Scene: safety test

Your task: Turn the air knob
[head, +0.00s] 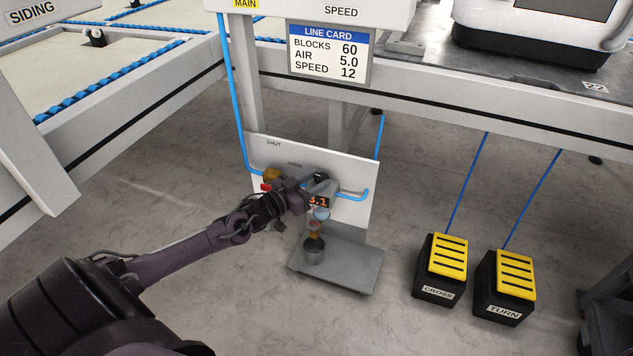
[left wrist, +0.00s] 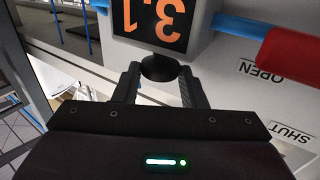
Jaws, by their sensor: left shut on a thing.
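The air unit has a small dark display (head: 319,201) with orange digits reading 3.1. The display also shows, upside down, in the left wrist view (left wrist: 152,22). A dark round knob (left wrist: 160,68) sits right by the display, between the fingers of my left gripper (left wrist: 160,84). The gripper is shut on the knob. In the head view my left gripper (head: 308,187) reaches in from the left to the top of the unit, and it largely hides the knob there. My right gripper is not in view. The line card (head: 329,53) reads BLOCKS 60, AIR 5.0, SPEED 12.
A red handle (left wrist: 290,58) lies beside the unit, near OPEN and SHUT labels. The white panel (head: 358,170) carries blue air lines. A grey shelf (head: 350,268) projects below. Two yellow-topped pedals, CROSS (head: 446,256) and TURN (head: 514,275), stand on the floor to the right.

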